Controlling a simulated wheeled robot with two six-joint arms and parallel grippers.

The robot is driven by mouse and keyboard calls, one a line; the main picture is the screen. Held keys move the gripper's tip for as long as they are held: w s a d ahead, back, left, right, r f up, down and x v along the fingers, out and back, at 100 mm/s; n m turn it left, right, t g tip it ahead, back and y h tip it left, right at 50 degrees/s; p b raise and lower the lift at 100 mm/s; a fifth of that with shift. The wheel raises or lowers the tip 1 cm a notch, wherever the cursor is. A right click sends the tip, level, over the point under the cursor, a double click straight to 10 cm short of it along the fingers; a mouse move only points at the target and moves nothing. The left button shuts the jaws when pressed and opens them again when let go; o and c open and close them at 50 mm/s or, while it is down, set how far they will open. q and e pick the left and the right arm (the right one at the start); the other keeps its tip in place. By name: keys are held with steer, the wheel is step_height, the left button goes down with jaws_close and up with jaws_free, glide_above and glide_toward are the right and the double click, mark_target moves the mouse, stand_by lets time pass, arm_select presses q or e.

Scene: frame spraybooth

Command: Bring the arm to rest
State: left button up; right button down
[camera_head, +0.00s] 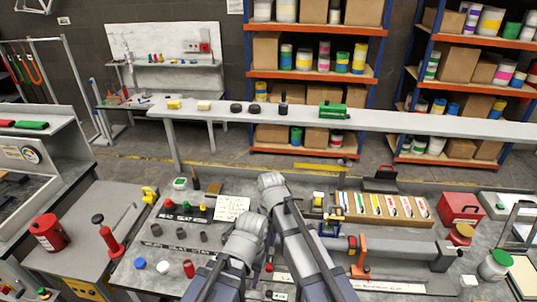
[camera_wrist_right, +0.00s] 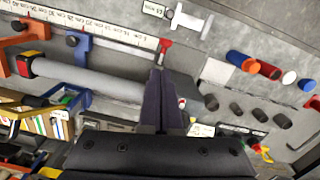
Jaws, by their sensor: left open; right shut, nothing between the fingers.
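My two arms come up from the bottom of the head view over the front bench. My left gripper (camera_head: 240,248) is the lower one, left of the other arm; it is open, and its fingers are hard to make out. My right gripper (camera_wrist_right: 162,92) is shut with nothing between its fingers, over the grey bench top in the right wrist view. In the head view my right arm (camera_head: 276,195) reaches further up and hides its own fingers.
A bench (camera_head: 95,205) stands at left with a red can (camera_head: 48,233). Several dark cups (camera_head: 180,236) are beside my left arm. A clamped grey tube (camera_head: 392,250), paint swatches (camera_head: 385,206) and a red box (camera_head: 460,208) lie right of my arms. A long shelf (camera_head: 380,121) crosses behind.

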steer(key=s+d+f+n+h+b, duration=0.1)
steer(key=s+d+f+n+b, duration=0.2)
steer(key=s+f+b, duration=0.7)
steer(key=s+d+f, duration=0.2)
steer(key=s, duration=0.1)
steer(key=shift+s+f, duration=0.25)
steer(key=shift+s, duration=0.15)
